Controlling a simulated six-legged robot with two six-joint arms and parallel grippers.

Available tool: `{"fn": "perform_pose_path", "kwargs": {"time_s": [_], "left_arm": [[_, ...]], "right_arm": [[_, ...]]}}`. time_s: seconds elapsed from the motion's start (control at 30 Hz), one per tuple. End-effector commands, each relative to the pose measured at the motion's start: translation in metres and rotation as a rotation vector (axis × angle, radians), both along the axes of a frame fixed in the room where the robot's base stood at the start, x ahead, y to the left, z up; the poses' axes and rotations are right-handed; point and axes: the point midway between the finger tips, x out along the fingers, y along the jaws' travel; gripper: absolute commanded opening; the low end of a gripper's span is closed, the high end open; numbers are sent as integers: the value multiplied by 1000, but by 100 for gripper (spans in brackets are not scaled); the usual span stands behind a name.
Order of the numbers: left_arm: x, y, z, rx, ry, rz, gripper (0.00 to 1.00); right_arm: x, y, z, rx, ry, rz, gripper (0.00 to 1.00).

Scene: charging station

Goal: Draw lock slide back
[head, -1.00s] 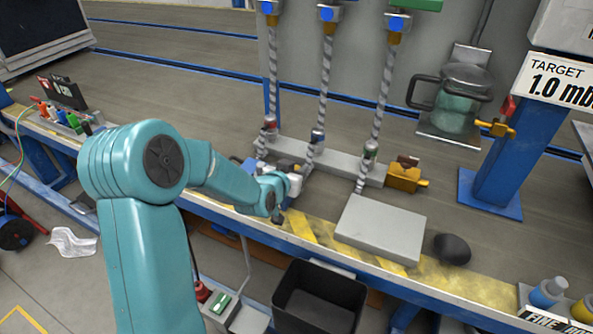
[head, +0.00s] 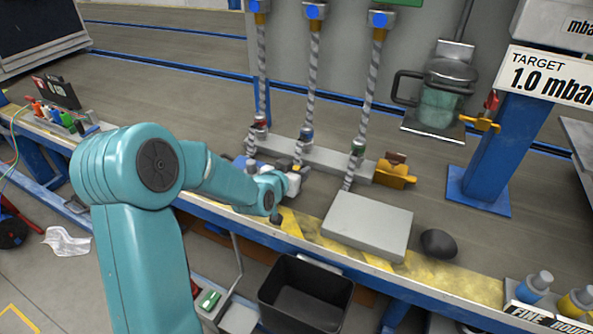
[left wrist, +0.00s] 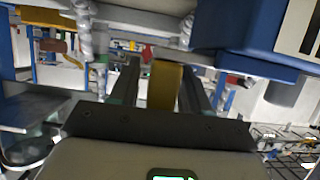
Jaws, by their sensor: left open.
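My left gripper (head: 290,184) is at the bench's front edge, by the left end of a grey manifold bar (head: 330,163). In the left wrist view its two fingers (left wrist: 163,90) stand apart, with a yellow piece (left wrist: 166,84) showing between them. I cannot tell whether the fingers touch it, or whether it is the lock slide. Three braided hoses come down to couplings with red (head: 260,124), blue (head: 306,136) and green (head: 358,149) bands. The lock slide is not clearly seen in the head view; the gripper and wrist partly cover that area. My right gripper is out of view.
A grey flat box (head: 368,226) and a dark rounded object (head: 438,243) lie right of the gripper. A brass valve (head: 396,173) is at the bar's right end. A black bin (head: 306,292) is below the bench edge. A blue post (head: 500,150) stands at the right.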

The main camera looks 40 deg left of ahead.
Motion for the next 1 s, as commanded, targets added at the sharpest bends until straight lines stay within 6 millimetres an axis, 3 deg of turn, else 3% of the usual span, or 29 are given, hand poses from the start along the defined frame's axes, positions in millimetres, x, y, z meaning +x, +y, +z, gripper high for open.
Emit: {"fn": "perform_pose_path", "kwargs": {"time_s": [0.2,0.33,0.7,0.83,0.9,1.0], "left_arm": [[-1,0,1,0,0,0,47],[-14,-4,8,0,0,1,47],[-99,-30,47,2,0,4,47],[-122,-38,52,4,-4,2,47],[-125,-39,48,5,-8,-2,47],[-131,-42,53,4,-7,-3,47]], "right_arm": [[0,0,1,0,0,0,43],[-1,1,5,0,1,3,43],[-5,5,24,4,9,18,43],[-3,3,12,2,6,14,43],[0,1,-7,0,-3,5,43],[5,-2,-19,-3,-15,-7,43]]}}
